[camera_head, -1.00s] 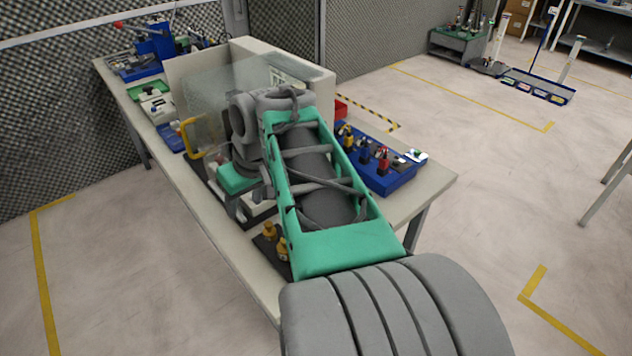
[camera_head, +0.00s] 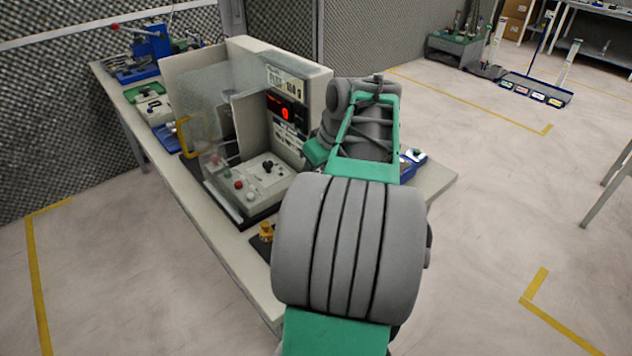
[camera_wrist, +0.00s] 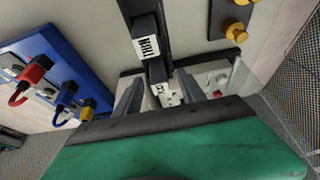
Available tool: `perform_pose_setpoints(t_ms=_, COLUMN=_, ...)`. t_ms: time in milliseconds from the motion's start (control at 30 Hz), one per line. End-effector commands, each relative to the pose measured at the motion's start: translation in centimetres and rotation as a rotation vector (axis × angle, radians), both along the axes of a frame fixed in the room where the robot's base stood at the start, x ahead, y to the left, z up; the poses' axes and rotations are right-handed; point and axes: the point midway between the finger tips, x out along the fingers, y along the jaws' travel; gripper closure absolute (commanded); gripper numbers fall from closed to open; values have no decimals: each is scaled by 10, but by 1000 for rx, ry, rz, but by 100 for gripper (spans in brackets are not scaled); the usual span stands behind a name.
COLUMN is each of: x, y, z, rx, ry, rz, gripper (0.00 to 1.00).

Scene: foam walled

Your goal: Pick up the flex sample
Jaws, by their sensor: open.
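In the wrist view, my gripper (camera_wrist: 160,84) is open, with one grey finger on each side of a small white-labelled dark piece (camera_wrist: 167,94). Its label is only partly readable, so I cannot be sure that it is the flex sample. It seems apart from both fingers. Just above it in the picture is a dark block labelled THIN (camera_wrist: 147,47), upside down, in a dark holder. In the head view, my arm hides the gripper and these pieces.
A test machine (camera_head: 262,180) with a clear guard, red display and FLEX sign stands on the bench (camera_head: 222,238). Brass knobs (camera_wrist: 236,28) are at upper right.

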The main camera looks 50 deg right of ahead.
Motion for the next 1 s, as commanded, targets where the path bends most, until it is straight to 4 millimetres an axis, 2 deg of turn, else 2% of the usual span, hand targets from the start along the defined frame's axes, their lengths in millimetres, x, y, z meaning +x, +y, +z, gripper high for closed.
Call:
perform_pose_setpoints(t_ms=167, x=0, y=0, z=1, rx=-1, ry=-1, rz=0, gripper=54)
perform_pose_setpoints(t_ms=700, x=0, y=0, z=1, rx=-1, ry=-1, rz=0, gripper=99)
perform_pose_setpoints(t_ms=1000, x=0, y=0, z=1, rx=-1, ry=-1, rz=0, gripper=100)
